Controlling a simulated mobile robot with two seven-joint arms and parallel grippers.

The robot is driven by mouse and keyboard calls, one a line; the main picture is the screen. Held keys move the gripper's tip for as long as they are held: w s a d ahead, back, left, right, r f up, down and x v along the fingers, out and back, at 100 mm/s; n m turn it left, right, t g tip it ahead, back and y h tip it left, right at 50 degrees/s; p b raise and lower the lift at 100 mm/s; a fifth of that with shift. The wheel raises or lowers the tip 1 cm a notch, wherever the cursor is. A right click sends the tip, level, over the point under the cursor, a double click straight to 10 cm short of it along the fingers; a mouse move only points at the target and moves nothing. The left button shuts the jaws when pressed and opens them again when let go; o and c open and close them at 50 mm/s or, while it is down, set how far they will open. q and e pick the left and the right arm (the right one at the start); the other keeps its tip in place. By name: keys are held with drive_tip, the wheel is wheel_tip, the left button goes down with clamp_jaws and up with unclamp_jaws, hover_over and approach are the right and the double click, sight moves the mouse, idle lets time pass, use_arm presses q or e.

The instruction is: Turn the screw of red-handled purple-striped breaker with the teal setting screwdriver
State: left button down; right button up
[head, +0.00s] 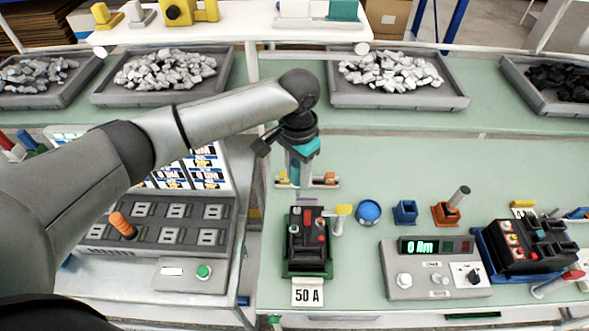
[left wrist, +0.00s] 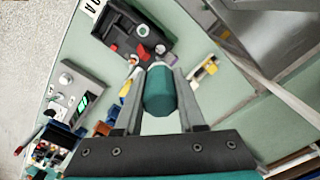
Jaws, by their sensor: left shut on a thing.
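My left gripper (head: 299,178) hangs above the table, behind the breaker in the head view. It is shut on the thick teal handle of the setting screwdriver (left wrist: 159,94), seen between the fingers in the left wrist view. A black breaker (head: 295,262) with red parts stands on the table in front of the gripper, behind a "50 A" card (head: 307,291). It also shows in the left wrist view (left wrist: 112,20), beyond the fingertips. My right gripper is not in view.
A grey meter (head: 418,290) and another breaker unit (head: 528,250) are further right. A grey panel (head: 222,240) is left. Trays of metal pieces (head: 398,100) line the back.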

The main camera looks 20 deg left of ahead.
sight(297, 195)
use_arm(q)
drive_tip(key=shift+r+p, duration=0.15)
drive_tip(key=shift+p, duration=0.5)
drive_tip(key=shift+f, duration=0.2)
drive_tip(key=shift+f+b, duration=0.65)
drive_tip(key=shift+f, duration=2)
drive_tip(key=shift+p, duration=0.4)
drive_tip(key=shift+p, duration=0.6)
